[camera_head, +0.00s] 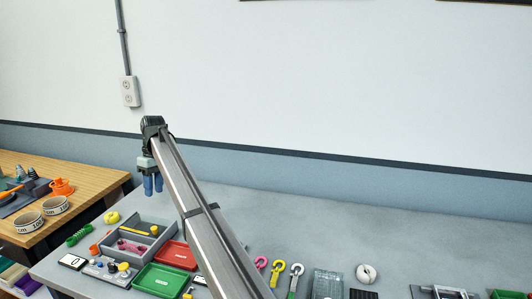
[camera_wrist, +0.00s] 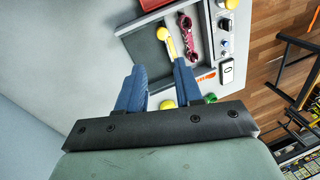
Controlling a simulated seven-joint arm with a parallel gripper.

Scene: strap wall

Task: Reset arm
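My gripper (camera_head: 153,186) hangs in the air over the back left of the grey table, fingers pointing down. In the wrist view its two blue fingers (camera_wrist: 160,84) stand apart with a gap between them, and nothing is held. Below it is a grey compartment tray (camera_head: 107,246), which also shows in the wrist view, holding a yellow-handled tool (camera_wrist: 169,42) and a dark pink part (camera_wrist: 187,36). My arm stretches up from the bottom of the head view and hides part of the table.
A red tray (camera_head: 175,255) and a green tray (camera_head: 160,281) lie near the grey tray. Pink, yellow and white hooks (camera_head: 278,270) lie right of my arm. A wooden table (camera_head: 85,178) with tape rolls (camera_head: 55,205) stands left. The wall behind has an outlet (camera_head: 129,91).

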